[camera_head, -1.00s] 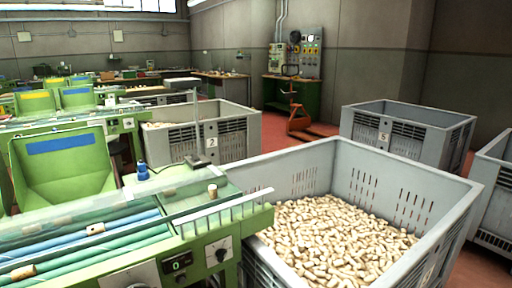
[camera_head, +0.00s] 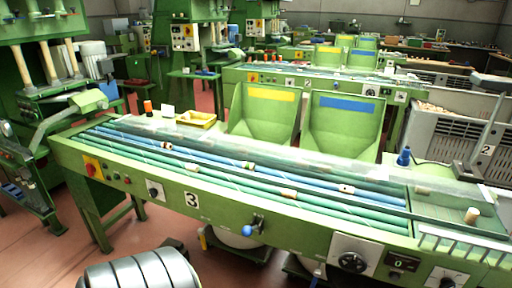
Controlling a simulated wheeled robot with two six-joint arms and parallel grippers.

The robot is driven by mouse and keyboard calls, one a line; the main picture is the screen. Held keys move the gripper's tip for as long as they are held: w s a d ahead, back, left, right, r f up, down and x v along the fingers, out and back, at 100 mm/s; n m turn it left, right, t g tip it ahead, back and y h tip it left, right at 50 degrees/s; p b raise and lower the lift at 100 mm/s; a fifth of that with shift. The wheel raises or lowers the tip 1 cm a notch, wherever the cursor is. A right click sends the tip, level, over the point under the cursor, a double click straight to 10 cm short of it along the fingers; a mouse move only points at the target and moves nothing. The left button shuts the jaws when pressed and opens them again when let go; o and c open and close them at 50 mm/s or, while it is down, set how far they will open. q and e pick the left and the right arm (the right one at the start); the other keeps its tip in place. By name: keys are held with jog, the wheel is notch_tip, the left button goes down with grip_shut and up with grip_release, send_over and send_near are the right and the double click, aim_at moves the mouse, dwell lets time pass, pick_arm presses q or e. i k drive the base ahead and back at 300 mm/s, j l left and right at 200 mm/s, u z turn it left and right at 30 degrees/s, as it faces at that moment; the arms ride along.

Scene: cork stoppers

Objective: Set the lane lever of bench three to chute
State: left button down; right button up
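Bench three (camera_head: 222,210) is the long green bench across the middle, with a white number 3 on its front. A small lever on its front panel has a blue knob (camera_head: 247,231) and a dark pivot at the knob's upper right. The knob points down and left. Markings beside the lever are too small to read, so I cannot tell which lane it is set to. Blue and green lanes run along the bench top with a few corks on them.
A black rotary dial (camera_head: 352,262) and a small display (camera_head: 397,263) sit right of the lever. Two green chutes (camera_head: 268,115) stand behind the bench. A grey crate (camera_head: 440,140) stands at the right. Floor at left is open.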

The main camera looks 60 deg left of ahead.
aim_at(247, 231)
jog(key=u, duration=1.85)
jog(key=i+j+u, duration=0.1)
jog(key=u, duration=0.3)
